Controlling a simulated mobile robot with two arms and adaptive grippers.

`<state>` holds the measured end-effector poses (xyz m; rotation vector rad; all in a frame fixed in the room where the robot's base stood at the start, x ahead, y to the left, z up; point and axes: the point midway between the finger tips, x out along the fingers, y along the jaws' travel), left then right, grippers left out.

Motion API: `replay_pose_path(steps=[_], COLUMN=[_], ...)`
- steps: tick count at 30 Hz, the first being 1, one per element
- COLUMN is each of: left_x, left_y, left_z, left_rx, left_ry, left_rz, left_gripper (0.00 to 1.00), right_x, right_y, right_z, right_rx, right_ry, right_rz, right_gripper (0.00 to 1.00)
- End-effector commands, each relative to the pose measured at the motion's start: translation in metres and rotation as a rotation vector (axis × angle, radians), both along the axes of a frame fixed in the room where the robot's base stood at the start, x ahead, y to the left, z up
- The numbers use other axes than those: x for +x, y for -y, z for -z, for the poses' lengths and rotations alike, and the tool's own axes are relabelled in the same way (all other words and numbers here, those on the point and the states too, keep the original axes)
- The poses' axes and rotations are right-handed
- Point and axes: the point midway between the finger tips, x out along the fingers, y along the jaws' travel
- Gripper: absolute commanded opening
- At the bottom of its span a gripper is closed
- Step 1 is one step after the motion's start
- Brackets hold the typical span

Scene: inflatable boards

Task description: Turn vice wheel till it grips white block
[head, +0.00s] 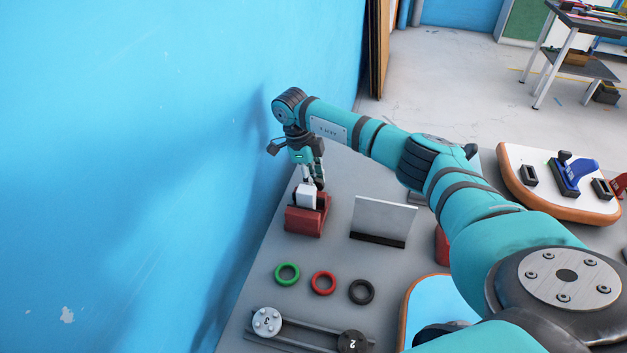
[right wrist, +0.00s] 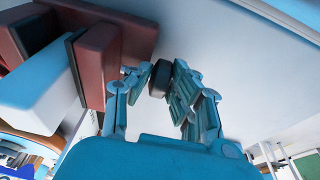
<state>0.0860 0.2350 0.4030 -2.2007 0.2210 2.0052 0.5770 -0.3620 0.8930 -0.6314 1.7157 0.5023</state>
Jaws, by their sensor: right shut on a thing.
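The red vice (head: 305,220) stands at the far left of the grey table, near the blue wall. The white block (head: 306,196) stands up out of it. In the right wrist view, the white block (right wrist: 40,95) sits beside the vice's red jaw (right wrist: 104,60); I cannot tell whether the jaws touch it on both sides. My right gripper (head: 315,184) reaches down behind the vice. In the right wrist view, its fingers (right wrist: 160,88) are shut on the dark vice wheel (right wrist: 160,77). My left gripper is not in view.
An upright grey plate (head: 384,218) stands right of the vice. Green (head: 287,274), red (head: 323,283) and black (head: 361,292) rings lie in front, with numbered discs (head: 266,321) nearer. A board with a blue lever (head: 572,176) is at right. The blue wall (head: 200,150) closes the left.

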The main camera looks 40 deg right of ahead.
Motion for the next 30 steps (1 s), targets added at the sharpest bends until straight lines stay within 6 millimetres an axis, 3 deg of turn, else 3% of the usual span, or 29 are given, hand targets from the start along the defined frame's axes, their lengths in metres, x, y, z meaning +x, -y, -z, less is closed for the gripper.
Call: replay_pose_path(steps=[8, 9, 13, 23, 30], left_x=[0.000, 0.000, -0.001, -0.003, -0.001], left_y=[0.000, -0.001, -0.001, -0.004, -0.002], left_z=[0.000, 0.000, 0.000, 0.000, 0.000], left_rx=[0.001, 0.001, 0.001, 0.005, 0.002], left_ry=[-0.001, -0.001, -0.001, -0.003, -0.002], left_rz=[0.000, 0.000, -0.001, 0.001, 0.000], left_gripper=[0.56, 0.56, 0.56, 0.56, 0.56], right_x=[0.002, 0.002, 0.001, 0.001, 0.002], right_y=[0.000, 0.000, 0.000, 0.000, 0.000], right_z=[-0.002, -0.002, -0.002, -0.005, -0.044], right_rx=[-0.001, 0.000, 0.000, 0.000, -0.001], right_ry=[0.007, 0.008, 0.005, 0.004, 0.009], right_rz=[0.001, 0.000, 0.000, 0.000, 0.000], right_gripper=[0.00, 0.25, 0.42, 0.42, 0.42])
